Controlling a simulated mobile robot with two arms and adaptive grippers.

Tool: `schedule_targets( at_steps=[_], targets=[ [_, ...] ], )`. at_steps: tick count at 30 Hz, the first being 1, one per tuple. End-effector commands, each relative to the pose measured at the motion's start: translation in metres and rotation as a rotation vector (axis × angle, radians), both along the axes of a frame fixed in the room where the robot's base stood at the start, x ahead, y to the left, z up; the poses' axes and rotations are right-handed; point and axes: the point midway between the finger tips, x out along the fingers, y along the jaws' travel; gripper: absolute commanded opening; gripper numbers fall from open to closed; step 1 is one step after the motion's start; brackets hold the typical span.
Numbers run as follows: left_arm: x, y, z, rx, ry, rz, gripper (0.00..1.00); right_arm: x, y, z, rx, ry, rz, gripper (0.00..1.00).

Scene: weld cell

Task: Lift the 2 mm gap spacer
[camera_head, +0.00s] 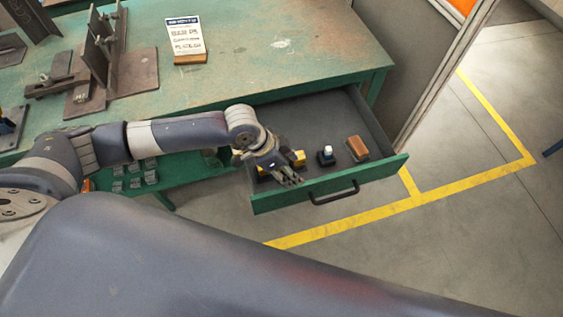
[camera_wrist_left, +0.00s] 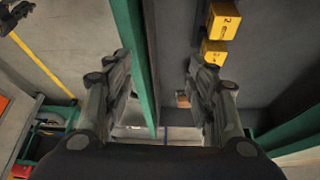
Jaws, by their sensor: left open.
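Two yellow blocks lie in the open drawer. In the left wrist view one yellow block (camera_wrist_left: 225,21) shows a "2", and another yellow block (camera_wrist_left: 213,52) sits close by with a mark I cannot read clearly. In the head view the yellow (camera_head: 298,158) shows partly behind my left gripper (camera_head: 289,180). That gripper is open and empty at the drawer's front edge. In the left wrist view its fingers (camera_wrist_left: 160,70) stand apart with the green drawer front between them, and the yellow blocks are beyond the right finger. My right gripper is not in view.
The drawer (camera_head: 332,190) also holds a small dark item with a white top (camera_head: 326,155) and a brown block (camera_head: 357,148). The green workbench (camera_head: 290,60) above carries steel fixtures (camera_head: 105,60) and a printed card (camera_head: 185,36). Open floor lies to the right.

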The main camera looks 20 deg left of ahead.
Motion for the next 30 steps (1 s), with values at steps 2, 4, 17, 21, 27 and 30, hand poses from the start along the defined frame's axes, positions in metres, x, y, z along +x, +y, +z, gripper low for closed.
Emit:
schedule_targets(
  at_steps=[2, 4, 17, 21, 27, 30],
  targets=[
    [0.016, 0.027, 0.002, 0.028, 0.002, 0.025, 0.52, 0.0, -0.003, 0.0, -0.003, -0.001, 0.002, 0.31],
    [0.026, 0.045, 0.003, 0.043, 0.007, 0.048, 0.52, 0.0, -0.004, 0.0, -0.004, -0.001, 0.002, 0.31],
    [0.048, 0.067, -0.025, 0.061, 0.018, 0.095, 0.52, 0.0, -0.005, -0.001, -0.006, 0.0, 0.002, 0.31],
    [0.052, 0.061, -0.041, 0.06, 0.018, 0.096, 0.52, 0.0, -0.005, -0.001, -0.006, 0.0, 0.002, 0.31],
    [0.056, 0.057, -0.052, 0.061, 0.017, 0.096, 0.52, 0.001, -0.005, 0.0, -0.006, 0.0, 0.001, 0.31],
    [0.06, 0.052, -0.064, 0.061, 0.016, 0.095, 0.52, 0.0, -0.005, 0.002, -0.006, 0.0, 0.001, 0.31]
  ],
)
